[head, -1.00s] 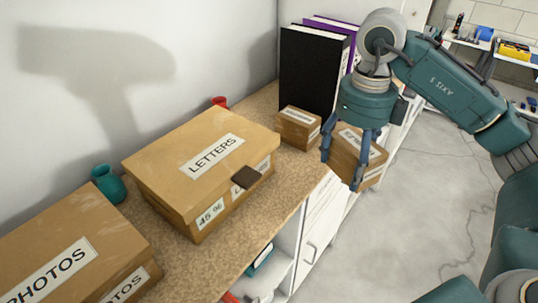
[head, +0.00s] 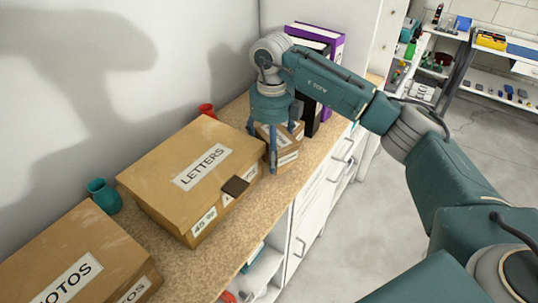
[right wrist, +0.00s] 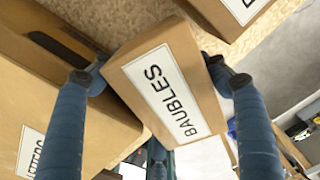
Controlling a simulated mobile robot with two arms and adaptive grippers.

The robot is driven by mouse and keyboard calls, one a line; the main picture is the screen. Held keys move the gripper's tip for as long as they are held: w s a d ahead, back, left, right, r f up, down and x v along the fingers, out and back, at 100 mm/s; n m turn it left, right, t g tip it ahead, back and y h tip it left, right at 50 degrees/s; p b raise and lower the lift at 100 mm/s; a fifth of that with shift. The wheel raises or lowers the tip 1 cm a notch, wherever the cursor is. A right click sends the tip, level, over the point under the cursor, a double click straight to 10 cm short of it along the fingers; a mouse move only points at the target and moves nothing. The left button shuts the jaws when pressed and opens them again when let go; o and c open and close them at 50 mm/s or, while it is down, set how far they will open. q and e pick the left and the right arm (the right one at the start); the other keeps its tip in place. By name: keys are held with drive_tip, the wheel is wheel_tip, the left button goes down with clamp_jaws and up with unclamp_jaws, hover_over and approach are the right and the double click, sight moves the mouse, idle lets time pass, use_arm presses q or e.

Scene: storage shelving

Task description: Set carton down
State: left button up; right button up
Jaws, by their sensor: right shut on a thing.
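A small brown carton labelled BAUBLES (right wrist: 165,85) is between the fingers of my right gripper (head: 274,148), which is shut on it. In the head view this carton (head: 287,159) is partly hidden by the fingers. It is over the speckled counter (head: 318,150), just right of the large LETTERS box (head: 190,165). I cannot tell whether its underside touches the counter. Another small carton (right wrist: 235,12) is close by in the right wrist view, and is mostly hidden by the gripper in the head view. My left gripper is not in view.
Black and purple binders (head: 322,45) stand behind the gripper. A PHOTOS box (head: 85,260), a teal vase (head: 104,195) and a red cup (head: 207,110) are to the left. The counter's front edge is close on the right, with white cabinet drawers (head: 325,190) below.

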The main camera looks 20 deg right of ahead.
sight(268, 158)
drive_tip(key=f, duration=0.1)
drive_tip(key=f+p, duration=0.1)
drive_tip(key=f, duration=0.1)
drive_tip(key=shift+w+a+p, duration=0.25)
drive_tip(key=shift+w+p, duration=0.05)
drive_tip(key=shift+w+f, duration=0.1)
drive_tip(key=shift+f, duration=0.05)
drive_tip(key=shift+f, duration=0.1)
drive_tip(key=o, duration=1.5)
drive_tip(key=shift+c, duration=0.2)
